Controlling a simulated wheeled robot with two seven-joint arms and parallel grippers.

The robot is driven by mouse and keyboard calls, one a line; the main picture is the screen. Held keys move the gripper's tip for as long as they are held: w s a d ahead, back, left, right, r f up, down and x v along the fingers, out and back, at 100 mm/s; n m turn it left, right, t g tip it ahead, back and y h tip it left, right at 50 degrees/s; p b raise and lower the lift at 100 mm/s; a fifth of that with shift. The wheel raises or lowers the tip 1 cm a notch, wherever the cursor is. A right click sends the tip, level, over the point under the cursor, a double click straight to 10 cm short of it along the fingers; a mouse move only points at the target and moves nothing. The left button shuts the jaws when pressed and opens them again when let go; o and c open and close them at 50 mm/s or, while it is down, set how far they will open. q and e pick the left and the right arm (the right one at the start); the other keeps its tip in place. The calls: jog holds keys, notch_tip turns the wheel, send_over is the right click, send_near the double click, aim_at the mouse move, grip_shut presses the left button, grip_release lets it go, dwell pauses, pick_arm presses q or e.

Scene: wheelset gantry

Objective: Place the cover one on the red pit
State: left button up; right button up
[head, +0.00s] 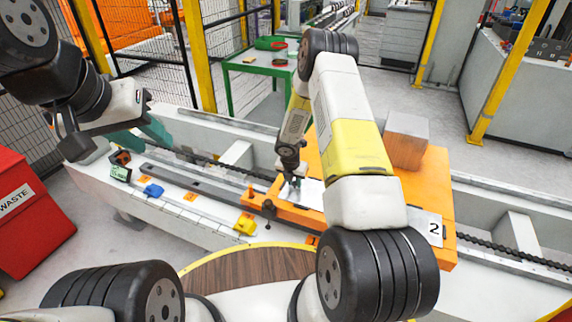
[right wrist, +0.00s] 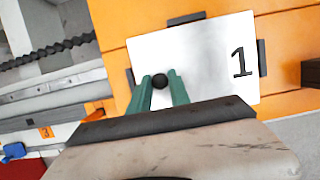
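Cover one is a pale metal plate marked 1 (right wrist: 205,60) with a black round knob (right wrist: 160,81). It lies on the orange block in the right wrist view, and its pale plate shows in part in the head view (head: 311,194). My right gripper (head: 294,183) points down at it, its green fingers (right wrist: 160,88) close against both sides of the knob. My left gripper (head: 138,138) is empty, its teal fingers apart, above the left end of the white bench.
A plate marked 2 (head: 429,227) lies on the orange block's right side, with a brown box (head: 407,140) behind it. Blue (head: 153,190) and yellow (head: 245,225) parts sit on the bench (head: 200,228). A red waste bin (head: 28,215) stands at left.

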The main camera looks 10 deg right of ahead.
jog(key=o, duration=0.3)
jog(key=shift+o, duration=0.2)
jog(key=shift+r, duration=0.1)
jog(key=s+r+m, duration=0.5)
jog(key=r, duration=0.7)
jog(key=s+r+m+t, duration=0.1)
jog(key=s+r+m, duration=0.3)
jog(key=r, duration=0.8)
jog(key=s+r+m, duration=0.5)
jog(key=r, duration=0.7)
jog(key=s+a+r+m+t+y, duration=0.1)
jog(key=s+a+r+m+y, duration=0.1)
jog(key=s+r+m, duration=0.3)
jog(key=s+a+r+m+t+y, duration=0.1)
jog(key=s+a+r+m+y, duration=0.1)
jog(key=s+r+m, duration=0.3)
jog(key=shift+s+a+r+m, duration=0.4)
jog(key=shift+s+m, duration=1.9)
jog(key=shift+s, duration=2.3)
